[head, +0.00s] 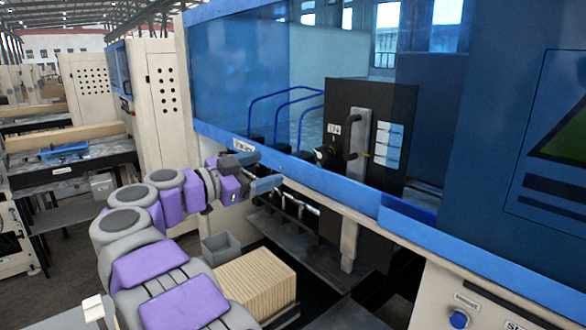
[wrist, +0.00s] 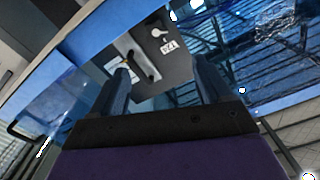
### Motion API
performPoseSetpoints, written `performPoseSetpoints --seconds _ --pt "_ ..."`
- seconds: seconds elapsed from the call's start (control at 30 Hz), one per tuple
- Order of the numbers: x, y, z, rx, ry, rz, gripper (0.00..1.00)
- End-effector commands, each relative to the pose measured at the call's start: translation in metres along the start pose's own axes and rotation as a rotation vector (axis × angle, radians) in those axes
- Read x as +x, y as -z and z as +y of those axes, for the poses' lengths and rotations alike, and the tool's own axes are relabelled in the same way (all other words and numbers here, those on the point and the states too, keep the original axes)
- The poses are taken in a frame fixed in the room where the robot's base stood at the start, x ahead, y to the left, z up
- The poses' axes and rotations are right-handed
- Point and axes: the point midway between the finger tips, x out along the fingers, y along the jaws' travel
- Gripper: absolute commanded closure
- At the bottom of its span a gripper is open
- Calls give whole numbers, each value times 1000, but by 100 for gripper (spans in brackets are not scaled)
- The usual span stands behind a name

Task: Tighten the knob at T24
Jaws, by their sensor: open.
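The black panel (head: 345,185) stands behind the blue window frame, with a small white label (head: 334,129) that seems to read T24. A dark round knob (head: 324,155) sits just below the label. My gripper (head: 270,184) is in front of the machine, left of the panel and lower than the knob, apart from both. In the wrist view my gripper (wrist: 160,78) is open and empty. The panel shows turned over between and beyond the fingers, with the label (wrist: 168,46) and a pale round part (wrist: 158,32), probably the knob, near it.
A dark vertical handle (head: 352,135) on a metal plate is right of the knob. The blue frame rail (head: 300,172) crosses between my arm and the panel. A wooden slatted stack (head: 255,283) and a grey bin (head: 221,246) stand below my arm.

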Motion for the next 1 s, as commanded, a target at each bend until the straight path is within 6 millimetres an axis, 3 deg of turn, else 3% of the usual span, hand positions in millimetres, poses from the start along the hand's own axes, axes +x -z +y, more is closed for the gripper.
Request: performPoseSetpoints --seconds 0.03,0.37,1.0 --pt "2 -6 4 -36 -1 -1 22" --pt "17 4 5 -162 -4 0 22" --pt "137 2 5 -160 -8 0 22"
